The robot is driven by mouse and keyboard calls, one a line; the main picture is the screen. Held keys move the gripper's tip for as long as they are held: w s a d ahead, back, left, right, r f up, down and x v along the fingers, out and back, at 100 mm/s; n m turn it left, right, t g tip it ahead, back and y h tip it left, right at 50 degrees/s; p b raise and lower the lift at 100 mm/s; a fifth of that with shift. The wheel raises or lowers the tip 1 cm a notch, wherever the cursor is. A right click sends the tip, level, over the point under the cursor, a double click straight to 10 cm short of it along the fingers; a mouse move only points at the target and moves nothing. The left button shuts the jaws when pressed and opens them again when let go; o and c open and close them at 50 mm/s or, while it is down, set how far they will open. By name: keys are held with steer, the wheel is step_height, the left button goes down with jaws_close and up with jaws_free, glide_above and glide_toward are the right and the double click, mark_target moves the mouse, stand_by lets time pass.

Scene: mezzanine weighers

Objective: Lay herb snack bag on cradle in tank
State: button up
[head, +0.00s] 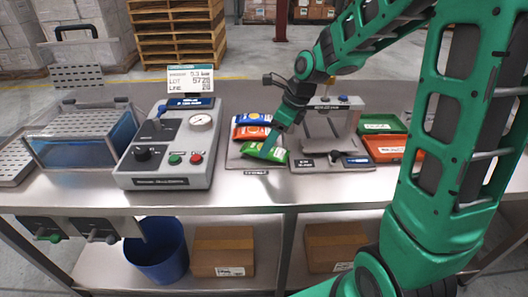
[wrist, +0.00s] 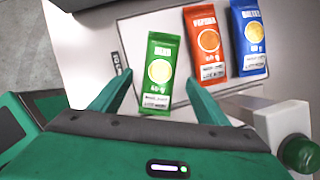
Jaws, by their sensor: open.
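The green herb snack bag (head: 265,151) lies flat on a grey mat on the bench, below an orange and a blue bag. In the wrist view the herb bag (wrist: 160,73) lies between the two spread fingers of my gripper (wrist: 158,90), touching neither as far as I can tell. My gripper (head: 277,137) is open and empty above the bag. The tank (head: 84,140) with blue water stands at the left of the bench. A perforated metal cradle (head: 82,122) sits at its top, with a raised perforated plate and a handle behind it.
A control box (head: 167,150) with a gauge, knob and buttons stands between tank and bags. The orange bag (wrist: 206,42) and blue bag (wrist: 248,38) lie right of the herb bag. A sealer-like device (head: 330,130) and green and orange trays (head: 384,148) stand at right.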

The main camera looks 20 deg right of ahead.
steer(key=shift+x, duration=1.65)
steer(key=c, duration=1.2)
steer(key=shift+c, duration=0.2)
steer(key=shift+r, duration=0.15)
